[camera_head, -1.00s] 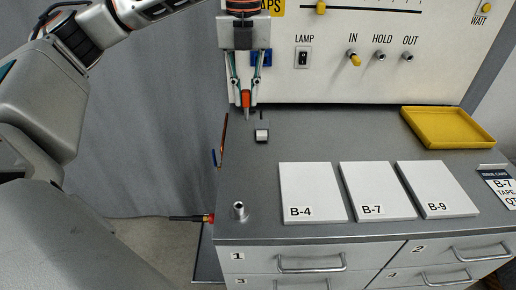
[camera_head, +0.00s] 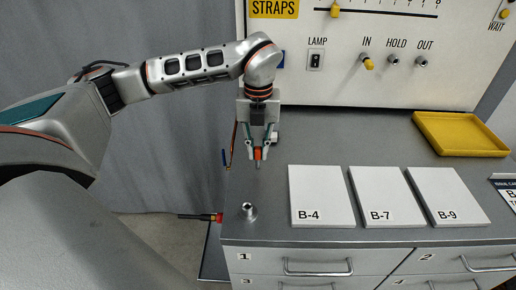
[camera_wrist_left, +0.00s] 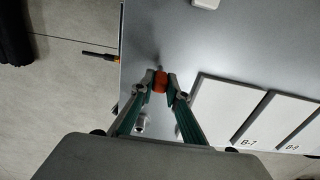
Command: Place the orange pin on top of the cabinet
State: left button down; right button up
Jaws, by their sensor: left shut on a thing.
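My left gripper (camera_head: 258,151) points down over the left part of the grey cabinet top (camera_head: 320,236). It is shut on the orange pin (camera_head: 258,154), whose grey tip points down. In the left wrist view the orange pin (camera_wrist_left: 160,82) sits between the fingertips, above the cabinet top. The tip looks close to the surface, but I cannot tell whether it touches. My right gripper is not in view.
A metal socket (camera_head: 249,211) stands at the cabinet's front left. White plates B-4 (camera_head: 320,190), B-7 (camera_head: 385,190) and B-9 (camera_head: 446,190) lie to the right. A yellow tray (camera_head: 460,150) is at the back right. An upright panel (camera_head: 400,30) stands behind.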

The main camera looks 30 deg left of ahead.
pick_arm(q)
jog(key=shift+f, duration=0.15)
jog(key=c, duration=2)
grip_release()
jog(key=shift+f, duration=0.1)
notch_tip(320, 180, up, 12)
jog(key=shift+r+b, duration=0.2)
jog(key=shift+b, duration=0.35)
jog(key=shift+s, duration=0.1)
